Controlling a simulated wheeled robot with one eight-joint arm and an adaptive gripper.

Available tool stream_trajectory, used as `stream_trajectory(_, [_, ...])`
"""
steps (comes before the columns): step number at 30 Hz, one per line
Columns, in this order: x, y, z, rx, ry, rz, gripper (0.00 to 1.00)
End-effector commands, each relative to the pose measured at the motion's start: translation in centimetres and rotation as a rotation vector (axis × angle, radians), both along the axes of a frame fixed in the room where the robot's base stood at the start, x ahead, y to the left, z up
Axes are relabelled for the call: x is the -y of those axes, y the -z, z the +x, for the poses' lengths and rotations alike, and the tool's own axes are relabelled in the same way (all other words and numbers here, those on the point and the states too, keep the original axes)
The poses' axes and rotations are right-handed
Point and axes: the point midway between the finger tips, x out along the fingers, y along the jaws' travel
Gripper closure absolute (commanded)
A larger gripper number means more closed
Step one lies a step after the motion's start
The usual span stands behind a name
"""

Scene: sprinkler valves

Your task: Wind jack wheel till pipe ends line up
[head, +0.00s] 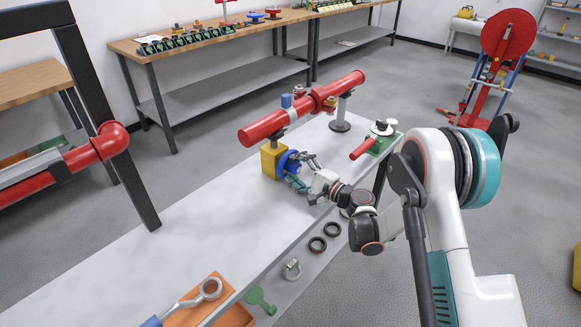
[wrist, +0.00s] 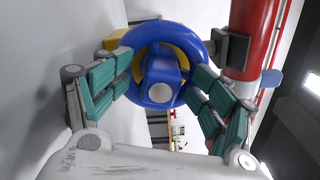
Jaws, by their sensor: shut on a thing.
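The blue jack wheel (head: 289,163) sits on the side of the yellow jack block (head: 270,160) on the white bench. In the wrist view the wheel (wrist: 200,42) is a blue ring with a blue hub, and my gripper (wrist: 163,88) has its green-padded fingers on both sides of it. My gripper (head: 299,172) is shut on the wheel. A red pipe (head: 275,123) rests above the jack, with a joint (head: 318,99) partway along and a far part (head: 345,86) over a grey stand. At this size I cannot tell whether the ends line up.
Two black rings (head: 317,245) and a green piece (head: 260,300) lie on the lower ledge. A red-handled green device (head: 378,143) stands right of the pipe. The bench middle is clear.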

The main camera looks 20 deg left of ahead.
Motion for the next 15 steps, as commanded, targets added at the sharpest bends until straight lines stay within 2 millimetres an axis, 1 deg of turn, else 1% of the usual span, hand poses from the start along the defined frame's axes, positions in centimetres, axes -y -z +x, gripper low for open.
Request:
stream_trajectory(2, [0.2, 0.0, -0.2, -0.001, -0.002, 0.001, 0.35])
stream_trajectory(4, [0.9, 0.0, -0.4, -0.001, 0.000, 0.001, 0.35])
stream_trajectory(15, [5.6, 0.0, -2.2, -0.001, 0.003, 0.001, 0.35])
